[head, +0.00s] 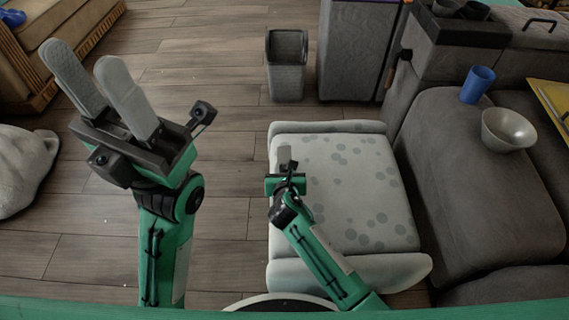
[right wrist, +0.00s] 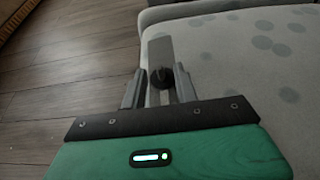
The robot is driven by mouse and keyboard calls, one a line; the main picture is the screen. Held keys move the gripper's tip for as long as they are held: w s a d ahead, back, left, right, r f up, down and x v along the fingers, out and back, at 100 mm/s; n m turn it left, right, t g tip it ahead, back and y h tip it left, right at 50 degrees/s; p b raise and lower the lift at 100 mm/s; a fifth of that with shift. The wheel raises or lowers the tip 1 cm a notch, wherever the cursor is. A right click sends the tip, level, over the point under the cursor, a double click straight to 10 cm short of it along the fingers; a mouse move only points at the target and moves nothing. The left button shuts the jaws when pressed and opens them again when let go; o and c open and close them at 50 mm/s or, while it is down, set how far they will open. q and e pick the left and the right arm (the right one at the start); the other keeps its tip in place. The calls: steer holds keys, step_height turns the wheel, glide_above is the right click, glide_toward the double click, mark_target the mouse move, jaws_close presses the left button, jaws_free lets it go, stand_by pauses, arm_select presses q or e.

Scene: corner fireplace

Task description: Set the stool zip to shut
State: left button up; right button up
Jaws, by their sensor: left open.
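The stool (head: 355,190) is a pale, grey-spotted padded seat in the middle of the head view. Its top fills the right side of the right wrist view (right wrist: 250,70). A grey zip strip (right wrist: 160,48) with a dark round pull (right wrist: 161,77) is at the stool's left edge; the strip also shows in the head view (head: 284,154). My right gripper (right wrist: 159,82) is at this edge with the pull between its fingers, and it looks shut on it; the exact contact is partly hidden. My left gripper (head: 90,70) is open and empty, raised over the floor at left.
A grey sofa (head: 450,150) with a blue cup (head: 477,85) and a metal bowl (head: 508,130) stands right of the stool. A dark bin (head: 287,65) stands behind it. A pale pouf (head: 22,170) is at far left. Wooden floor (head: 225,170) left of the stool is clear.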

mark_target(285, 164)
steer(key=shift+b+x, duration=1.35)
steer(key=shift+x, duration=1.7)
jaws_close()
steer(key=shift+s, duration=0.1)
